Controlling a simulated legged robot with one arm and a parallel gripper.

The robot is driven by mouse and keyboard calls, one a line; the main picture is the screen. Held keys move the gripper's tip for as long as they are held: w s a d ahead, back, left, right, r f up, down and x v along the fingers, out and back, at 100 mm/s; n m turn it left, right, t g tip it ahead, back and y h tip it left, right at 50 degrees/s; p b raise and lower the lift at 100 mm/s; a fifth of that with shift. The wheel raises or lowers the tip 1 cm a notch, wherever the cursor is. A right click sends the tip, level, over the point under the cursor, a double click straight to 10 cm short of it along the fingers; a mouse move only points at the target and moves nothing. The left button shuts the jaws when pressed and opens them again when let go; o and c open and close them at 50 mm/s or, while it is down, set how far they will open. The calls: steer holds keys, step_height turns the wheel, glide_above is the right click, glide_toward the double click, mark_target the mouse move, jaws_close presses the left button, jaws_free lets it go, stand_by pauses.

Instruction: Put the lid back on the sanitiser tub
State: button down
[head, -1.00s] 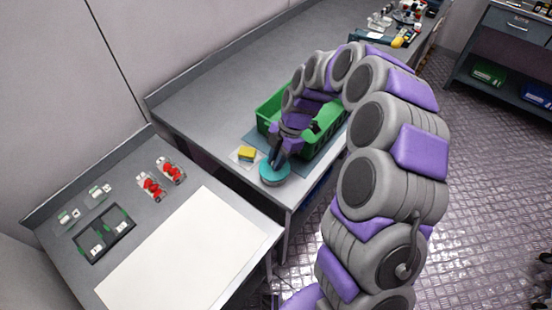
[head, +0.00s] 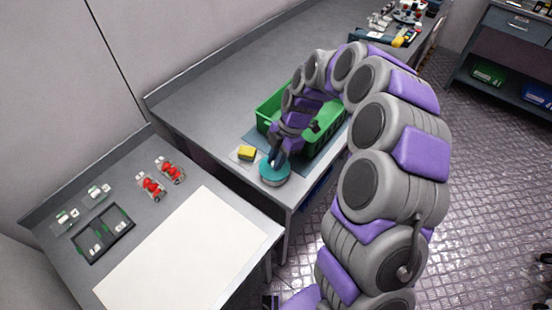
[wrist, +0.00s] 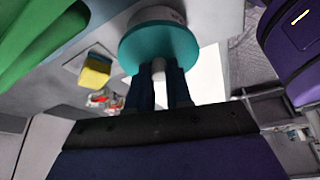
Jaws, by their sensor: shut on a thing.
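My gripper (head: 275,161) is shut on the knob of the round teal lid (head: 272,169), at the front edge of the grey bench. The wrist view shows the two dark fingers (wrist: 158,78) on either side of the pale knob, with the lid's flat teal face (wrist: 158,42) towards the camera. The white sanitiser tub (wrist: 156,15) shows just beyond the lid in the wrist view. The lid covers the tub's opening from view. I cannot tell whether the lid is fully seated or a small gap is left.
A yellow sponge (head: 247,153) lies on a pale mat just left of the tub. A green crate (head: 268,113) stands close behind my gripper.

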steer(key=c, duration=1)
jaws_free()
steer(key=shift+o, duration=0.6)
steer(key=o, duration=0.4)
steer(key=shift+r, duration=0.15)
steer(key=shift+r+p, duration=0.6)
steer(key=shift+r, duration=2.8)
